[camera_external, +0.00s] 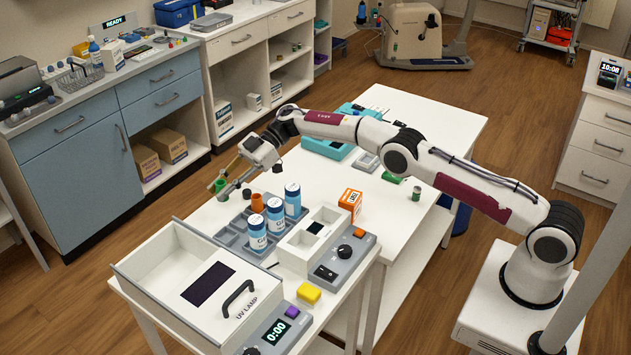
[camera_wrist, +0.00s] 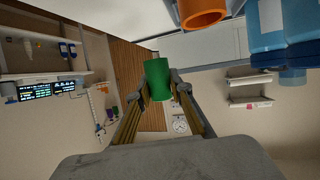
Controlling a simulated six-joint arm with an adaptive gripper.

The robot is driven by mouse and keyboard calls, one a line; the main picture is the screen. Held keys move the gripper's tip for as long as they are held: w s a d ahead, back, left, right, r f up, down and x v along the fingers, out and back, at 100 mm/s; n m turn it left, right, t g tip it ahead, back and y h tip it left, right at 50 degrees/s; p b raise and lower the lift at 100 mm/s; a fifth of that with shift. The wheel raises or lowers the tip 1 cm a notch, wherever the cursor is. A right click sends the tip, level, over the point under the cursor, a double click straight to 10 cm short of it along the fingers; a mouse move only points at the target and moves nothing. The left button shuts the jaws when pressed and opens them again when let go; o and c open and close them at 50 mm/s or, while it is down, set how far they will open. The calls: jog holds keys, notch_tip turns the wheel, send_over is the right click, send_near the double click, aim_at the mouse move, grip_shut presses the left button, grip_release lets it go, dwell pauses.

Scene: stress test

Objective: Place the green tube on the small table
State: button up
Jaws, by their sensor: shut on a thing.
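My gripper (camera_external: 226,180) is shut on a green tube (camera_external: 221,185), held between the fingertips just beyond the left edge of the bottle tray. In the wrist view, the green tube (camera_wrist: 158,78) sits between the fingertips of my gripper (camera_wrist: 160,90). White tables stand side by side in the middle of the room; one bare white top (camera_external: 440,122) shows behind my arm. I cannot tell which is the small table. A small green-sided can (camera_external: 416,194) and another green item (camera_external: 391,177) are on the white surface below my arm.
A grey tray (camera_external: 226,238) holds several blue-and-white bottles (camera_external: 275,216) and an orange tube (camera_external: 257,203) close to my gripper. A UV lamp box (camera_external: 160,262) stands in front. A white-and-grey device (camera_external: 345,262), orange box (camera_external: 350,203) and teal case (camera_external: 328,148) occupy the tabletop.

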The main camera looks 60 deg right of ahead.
aim_at(227, 218)
jog(key=shift+f, duration=1.55)
jog(key=shift+f, duration=0.1)
jog(key=shift+f, duration=1.8)
jog(key=shift+f, duration=0.3)
